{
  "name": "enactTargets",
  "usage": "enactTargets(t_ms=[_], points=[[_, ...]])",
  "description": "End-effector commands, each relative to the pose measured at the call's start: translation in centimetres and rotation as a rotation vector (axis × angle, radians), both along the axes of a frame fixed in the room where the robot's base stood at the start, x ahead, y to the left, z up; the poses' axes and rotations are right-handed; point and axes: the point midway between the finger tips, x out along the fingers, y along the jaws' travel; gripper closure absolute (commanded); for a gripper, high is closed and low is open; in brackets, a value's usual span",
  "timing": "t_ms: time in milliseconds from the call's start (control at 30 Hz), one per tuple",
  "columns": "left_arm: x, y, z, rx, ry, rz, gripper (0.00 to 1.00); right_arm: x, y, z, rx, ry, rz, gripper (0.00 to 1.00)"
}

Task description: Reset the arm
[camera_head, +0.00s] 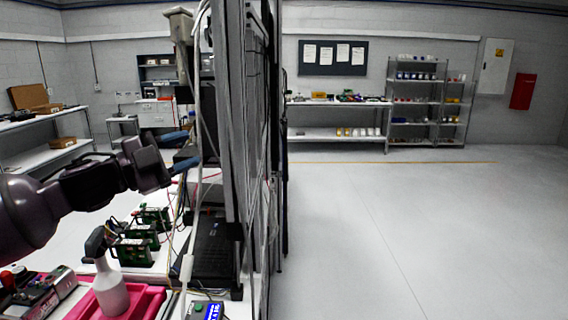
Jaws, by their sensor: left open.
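My left arm comes in from the left, and its dark gripper (181,151) reaches toward the rack. Its two bluish fingers are spread apart, with nothing seen between them. The gripper is above the bench, higher than the green circuit modules (138,240) and the white spray bottle (110,288). My right gripper is not in view.
A metal rack (232,120) with cables stands close beyond the fingers. A pink tray (148,300) holds the bottle; a device with a blue display (212,311) is at the bench's front. Open floor (400,220) lies right. Shelves (415,95) stand far back.

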Motion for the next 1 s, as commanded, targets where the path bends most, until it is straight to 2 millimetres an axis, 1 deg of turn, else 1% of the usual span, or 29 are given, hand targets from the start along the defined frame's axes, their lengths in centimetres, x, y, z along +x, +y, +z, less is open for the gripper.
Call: enactTargets(t_ms=[33,133,267,300,367,400,533,667,700,767,800,867,900,967,1000], points=[[0.3,-0.4,-1.9,-0.02,0.011,0.032,0.57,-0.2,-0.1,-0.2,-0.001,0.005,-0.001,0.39],[0.7,-0.6,-5.3,-0.044,0.028,0.115,0.57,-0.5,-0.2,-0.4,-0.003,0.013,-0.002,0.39],[0.8,-0.3,-10.0,-0.078,0.08,0.218,0.57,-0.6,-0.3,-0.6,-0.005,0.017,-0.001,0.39],[0.7,-0.1,-11.4,-0.089,0.1,0.25,0.57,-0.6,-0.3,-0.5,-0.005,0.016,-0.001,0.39],[0.5,0.2,-13.7,-0.105,0.136,0.297,0.57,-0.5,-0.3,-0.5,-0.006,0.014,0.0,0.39],[0.2,0.5,-15.2,-0.116,0.162,0.327,0.57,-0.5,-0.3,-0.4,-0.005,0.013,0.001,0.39],[-1.0,1.5,-20.1,-0.155,0.258,0.424,0.57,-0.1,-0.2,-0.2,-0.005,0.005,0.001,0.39],[-2.8,2.8,-25.2,-0.197,0.367,0.519,0.57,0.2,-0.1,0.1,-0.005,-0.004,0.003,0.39],[-3.5,3.2,-26.8,-0.212,0.403,0.547,0.57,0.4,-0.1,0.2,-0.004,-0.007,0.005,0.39],[-4.7,3.8,-29.1,-0.237,0.459,0.588,0.57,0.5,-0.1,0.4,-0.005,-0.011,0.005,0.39],[-5.5,4.3,-30.6,-0.254,0.496,0.617,0.57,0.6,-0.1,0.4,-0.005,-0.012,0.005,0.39],[-7.0,4.9,-32.9,-0.283,0.554,0.658,0.57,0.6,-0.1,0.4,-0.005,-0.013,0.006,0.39],[-8.0,5.3,-34.3,-0.305,0.592,0.686,0.57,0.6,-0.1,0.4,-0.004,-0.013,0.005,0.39],[-9.7,5.9,-36.5,-0.338,0.648,0.725,0.57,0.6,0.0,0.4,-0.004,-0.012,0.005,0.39],[-10.9,6.3,-37.9,-0.359,0.685,0.752,0.57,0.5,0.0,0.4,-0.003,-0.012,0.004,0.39]])
